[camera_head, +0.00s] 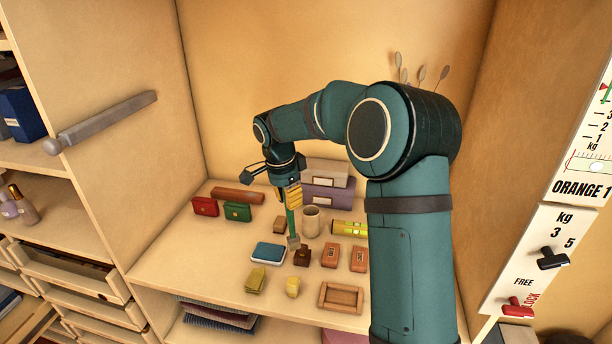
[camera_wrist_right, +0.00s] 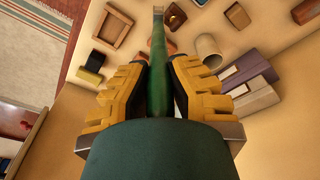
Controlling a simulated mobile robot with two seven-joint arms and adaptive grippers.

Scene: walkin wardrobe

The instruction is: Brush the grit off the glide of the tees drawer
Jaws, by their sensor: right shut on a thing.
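My right gripper (camera_head: 291,190) is shut on the green handle of a brush (camera_head: 291,222). It holds the brush upright over the shelf, with the grey end down; I cannot tell whether that end touches the shelf. In the right wrist view the brush (camera_wrist_right: 158,50) runs straight out between the yellow fingers of the gripper (camera_wrist_right: 160,75). Several pale wooden drawers stand at the lower left, and the top one (camera_head: 75,275) looks pulled out. I cannot tell which is the tees drawer, and no glide or grit is clear. My left gripper is not in view.
Around the brush on the shelf (camera_head: 180,265) lie a blue-topped box (camera_head: 268,252), a cup (camera_head: 311,221), a wooden tray (camera_head: 340,297) and several small blocks. A grey rail (camera_head: 105,121) sticks out at the left. A panel with levers (camera_head: 540,260) stands at the right.

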